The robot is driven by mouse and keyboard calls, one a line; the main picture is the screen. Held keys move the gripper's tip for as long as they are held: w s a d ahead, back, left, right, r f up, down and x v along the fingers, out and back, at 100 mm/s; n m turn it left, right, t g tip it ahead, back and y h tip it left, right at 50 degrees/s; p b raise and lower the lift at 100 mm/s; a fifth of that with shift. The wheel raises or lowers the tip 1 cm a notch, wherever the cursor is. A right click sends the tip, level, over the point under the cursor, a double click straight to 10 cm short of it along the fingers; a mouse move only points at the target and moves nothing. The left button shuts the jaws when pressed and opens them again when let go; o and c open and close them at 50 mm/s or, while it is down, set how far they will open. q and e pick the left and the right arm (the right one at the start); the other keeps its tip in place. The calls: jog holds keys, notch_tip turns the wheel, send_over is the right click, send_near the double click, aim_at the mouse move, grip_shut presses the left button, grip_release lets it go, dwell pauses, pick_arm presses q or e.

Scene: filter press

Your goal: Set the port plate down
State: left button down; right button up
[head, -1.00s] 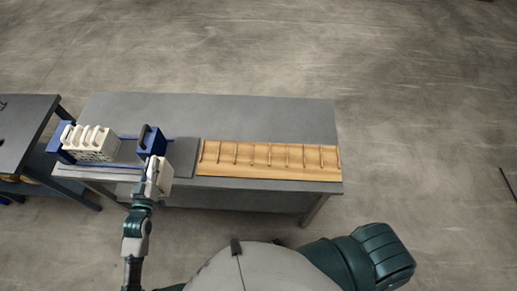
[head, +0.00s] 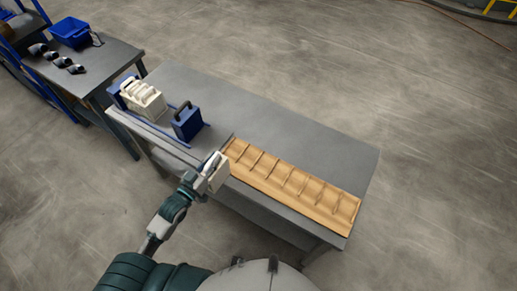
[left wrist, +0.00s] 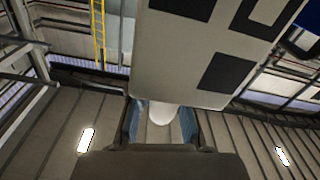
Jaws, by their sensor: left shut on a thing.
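The port plate (head: 217,173) is cream white and hangs in my left gripper (head: 208,165), beside the left end of the wooden rack (head: 290,187), at the table's front edge. I cannot tell whether it touches anything. In the left wrist view the port plate (left wrist: 202,72) is large, with dark square marks. Its rounded white handle (left wrist: 161,115) sits between the two blue-grey fingers of my left gripper (left wrist: 160,118), which is shut on it. The rack has several upright dividers with gaps between. My right gripper is not in view.
The press stands on the table's left part, with a stack of cream plates (head: 143,98) and a blue block (head: 187,122). The grey table (head: 270,125) is clear behind the rack. A second table (head: 95,65) with a blue bin (head: 72,33) stands at upper left.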

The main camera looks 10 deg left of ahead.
pick_arm(q)
jog(key=x, duration=0.5)
jog(key=shift+s+d+f, duration=0.1)
jog(key=shift+s+d, duration=0.05)
jog(key=shift+d, duration=0.25)
jog(key=w+d+f, duration=0.4)
jog(key=w+d, duration=0.1)
jog(key=w, duration=0.3)
jog(key=shift+w+d+f+p, duration=0.25)
jog(key=shift+d+f+p, duration=0.05)
jog(key=shift+d+f, duration=0.1)
jog(key=c, duration=1.1)
grip_release()
jog(key=shift+d, duration=0.1)
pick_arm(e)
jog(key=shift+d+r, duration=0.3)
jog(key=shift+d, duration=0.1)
